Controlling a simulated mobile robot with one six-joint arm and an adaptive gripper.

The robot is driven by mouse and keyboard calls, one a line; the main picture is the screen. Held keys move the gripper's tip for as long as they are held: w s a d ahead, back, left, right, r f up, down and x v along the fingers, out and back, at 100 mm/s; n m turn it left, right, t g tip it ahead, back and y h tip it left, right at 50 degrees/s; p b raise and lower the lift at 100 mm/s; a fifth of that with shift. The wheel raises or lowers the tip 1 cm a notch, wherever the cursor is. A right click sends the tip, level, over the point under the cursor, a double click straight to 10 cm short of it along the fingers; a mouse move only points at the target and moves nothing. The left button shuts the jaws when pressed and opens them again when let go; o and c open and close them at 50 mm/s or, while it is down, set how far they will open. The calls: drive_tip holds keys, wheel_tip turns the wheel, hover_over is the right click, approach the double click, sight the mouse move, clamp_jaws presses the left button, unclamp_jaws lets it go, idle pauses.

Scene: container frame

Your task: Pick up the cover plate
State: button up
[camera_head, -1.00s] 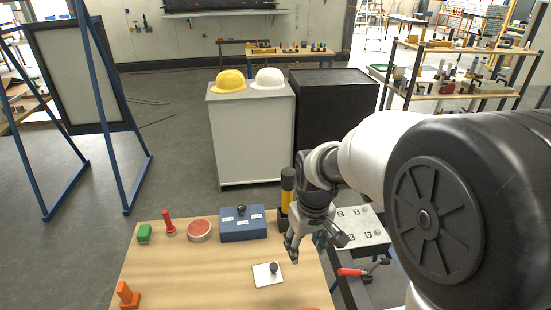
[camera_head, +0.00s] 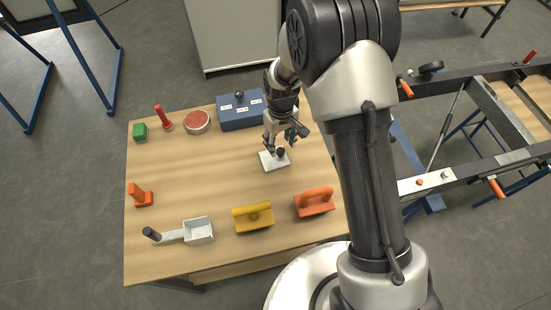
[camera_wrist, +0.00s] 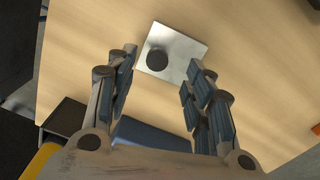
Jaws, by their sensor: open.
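The cover plate (camera_head: 268,161) is a light, square metal plate with a round black knob (camera_wrist: 157,61) on top. It lies flat on the wooden table in the head view. In the wrist view the plate (camera_wrist: 184,47) lies just beyond the fingertips, with the knob between the lines of the two fingers. My gripper (camera_head: 280,148) is over the plate, close to the knob, pointing down. The open fingers (camera_wrist: 163,82) have nothing between them. The height of the fingertips above the plate is hard to tell.
The table left of the plate is clear.

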sight(280, 150)
drive_tip(key=f, duration=0.2)
drive_tip(key=f+b, duration=0.1)
drive_tip(key=f, duration=0.1)
drive_tip(key=f+b, duration=0.1)
drive_tip(key=f, duration=0.1)
drive_tip(key=shift+w+f, duration=0.25)
drive_tip(key=shift+f, duration=0.05)
drive_tip(key=shift+r, duration=0.1)
drive_tip(key=shift+c, duration=0.6)
clamp_jaws()
